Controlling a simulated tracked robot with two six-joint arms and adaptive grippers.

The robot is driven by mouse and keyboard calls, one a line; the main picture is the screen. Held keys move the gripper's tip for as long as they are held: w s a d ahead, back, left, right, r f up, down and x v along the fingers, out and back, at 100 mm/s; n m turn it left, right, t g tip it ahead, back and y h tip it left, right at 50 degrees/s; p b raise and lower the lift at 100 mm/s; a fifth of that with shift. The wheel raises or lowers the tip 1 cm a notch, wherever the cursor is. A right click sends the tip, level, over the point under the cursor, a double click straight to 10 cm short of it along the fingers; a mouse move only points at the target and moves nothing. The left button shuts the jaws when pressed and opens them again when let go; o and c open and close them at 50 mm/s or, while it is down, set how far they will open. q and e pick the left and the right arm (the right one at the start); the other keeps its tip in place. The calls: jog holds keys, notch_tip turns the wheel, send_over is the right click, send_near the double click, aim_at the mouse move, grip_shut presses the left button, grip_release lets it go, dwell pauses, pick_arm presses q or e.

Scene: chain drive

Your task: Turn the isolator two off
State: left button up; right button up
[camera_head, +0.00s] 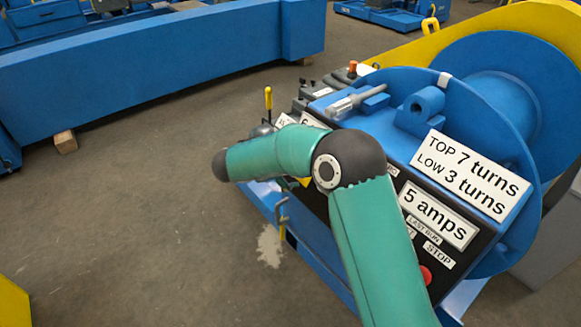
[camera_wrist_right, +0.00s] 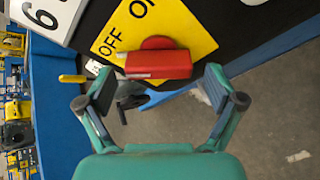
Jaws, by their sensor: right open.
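A red isolator handle (camera_wrist_right: 158,64) sits on a yellow plate (camera_wrist_right: 195,35) marked OFF and ON, on a black panel. It lies crosswise in the right wrist view; no number two shows on it. My right gripper (camera_wrist_right: 159,84) is open, with one pad on each side of the handle. The handle lies between and slightly beyond the pads, and no clear contact shows. In the head view my right arm covers this part of the panel, so the isolator and gripper jaws are hidden there. My left gripper is not in view.
The blue machine has a large drum (camera_head: 480,90) and signs reading "TOP 7 turns LOW 3 turns" (camera_head: 472,176) and "5 amps" (camera_head: 438,215). A red button (camera_head: 426,275) is close to my arm. A yellow-topped lever (camera_head: 268,100) stands behind. Open floor (camera_head: 130,220) lies left.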

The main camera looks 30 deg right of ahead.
jog(key=v, duration=1)
jog(key=shift+s+a+r, duration=0.15)
jog(key=shift+a, duration=0.2)
jog(key=s+a+f+g+y, duration=0.1)
jog(key=s+a+f+y, duration=0.25)
jog(key=f, duration=0.45)
jog(key=s+a+f+g+y, duration=0.15)
jog(key=s+f, duration=0.25)
jog(key=f, duration=0.4)
jog(key=s+a+f+g+y, duration=0.1)
jog(key=s+a+f+y, duration=0.25)
jog(key=f, duration=0.35)
jog(key=s+a+f+m+t+y, duration=0.1)
jog(key=s+a+f+m+y, duration=0.2)
jog(key=s+f+m, duration=0.3)
jog(key=s+a+f+m+y, duration=0.3)
jog(key=s+f+m, duration=0.2)
jog(key=s+m, duration=0.3)
notch_tip(320, 180, up, 20)
jog(key=s+p, duration=0.1)
jog(key=p, duration=1.9)
jog(key=shift+n, duration=0.4)
